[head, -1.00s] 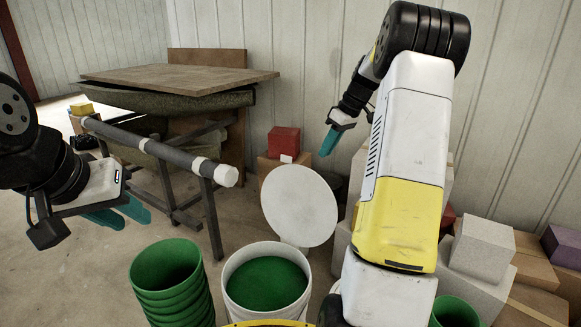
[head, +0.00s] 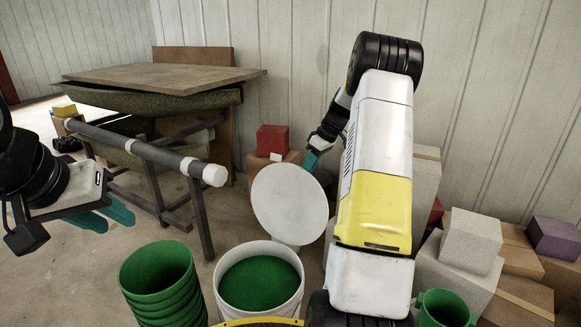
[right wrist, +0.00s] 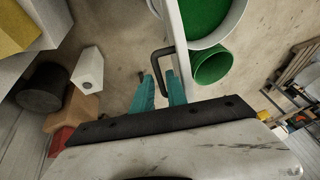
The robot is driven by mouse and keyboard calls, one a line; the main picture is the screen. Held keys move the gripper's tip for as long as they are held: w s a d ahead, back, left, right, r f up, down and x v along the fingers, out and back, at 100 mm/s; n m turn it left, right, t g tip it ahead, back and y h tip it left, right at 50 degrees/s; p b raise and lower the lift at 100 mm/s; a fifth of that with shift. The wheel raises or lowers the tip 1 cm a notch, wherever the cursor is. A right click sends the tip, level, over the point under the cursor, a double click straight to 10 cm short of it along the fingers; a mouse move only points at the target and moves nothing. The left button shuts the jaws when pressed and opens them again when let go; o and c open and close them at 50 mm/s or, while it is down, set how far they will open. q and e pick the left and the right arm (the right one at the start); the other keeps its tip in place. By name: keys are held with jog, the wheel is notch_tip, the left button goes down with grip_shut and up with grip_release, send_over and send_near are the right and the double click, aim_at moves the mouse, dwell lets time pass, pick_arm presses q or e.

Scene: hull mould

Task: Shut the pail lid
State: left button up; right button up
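The white pail (head: 225,297) holds green contents and stands at the bottom centre of the head view. Its round white lid (head: 290,205) stands raised, nearly upright, at the pail's far side. In the right wrist view the lid (right wrist: 174,45) shows edge-on, with a dark handle (right wrist: 155,62) on its outer face. My right gripper (head: 311,160) is behind the lid's upper edge. In the wrist view its teal fingers (right wrist: 160,76) are apart, with their tips close to the handle; contact is unclear. My left gripper (head: 116,217) is at the left, with space between its fingers, away from the pail.
Stacked green buckets (head: 155,270) stand left of the pail. A rack with a grey padded bar (head: 140,147) is behind them. Several boxes and blocks (head: 470,240) crowd the right, with a green bucket (head: 445,308) in front. A red block (head: 272,139) sits behind the lid.

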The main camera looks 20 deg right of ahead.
grip_shut()
dwell(1.4)
